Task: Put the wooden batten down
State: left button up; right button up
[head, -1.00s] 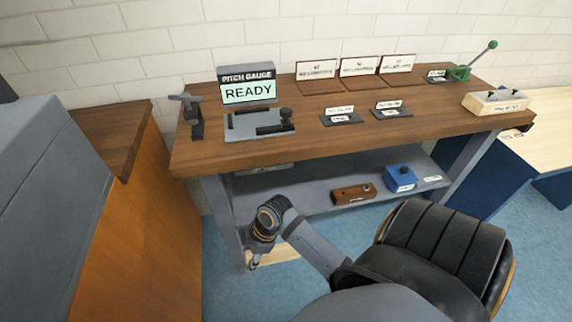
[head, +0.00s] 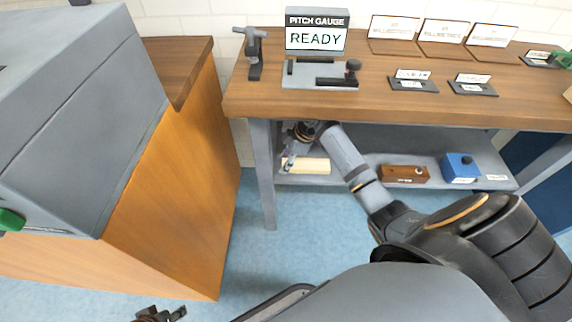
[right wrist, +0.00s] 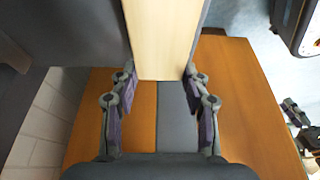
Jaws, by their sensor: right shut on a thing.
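The wooden batten (head: 309,166) is a pale, straight piece of wood. In the head view it shows below the bench top, at the left end of the grey lower shelf. My right gripper (head: 289,163) is at its left end. In the right wrist view the batten (right wrist: 163,38) runs up from between the two fingers of my right gripper (right wrist: 160,80), which is shut on it. I cannot tell whether the batten touches the shelf. My left gripper (head: 166,314) is partly cut off at the bottom edge, apart from the batten; its jaws are unclear.
The lower shelf (head: 400,160) also holds a brown box (head: 403,174) and a blue box (head: 460,168) to the right. The bench top (head: 370,105) is close above my right arm. The bench leg (head: 263,175) stands left of the gripper. An orange wooden cabinet (head: 185,190) stands further left.

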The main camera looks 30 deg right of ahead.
aim_at(323, 163)
jog(key=shift+w+d+f+b, duration=0.1)
jog(key=shift+f+b, duration=0.1)
jog(key=shift+f, duration=0.25)
jog(key=shift+w+d+f+b, duration=0.1)
jog(key=shift+f+b, duration=0.05)
jog(key=shift+f, duration=0.25)
pick_arm(q)
jog(key=shift+w+d+f+t, duration=0.2)
jog(key=shift+f+t, duration=0.1)
jog(key=shift+f, duration=0.25)
pick_arm(e)
jog(key=shift+r, duration=0.1)
jog(key=o, duration=1.2)
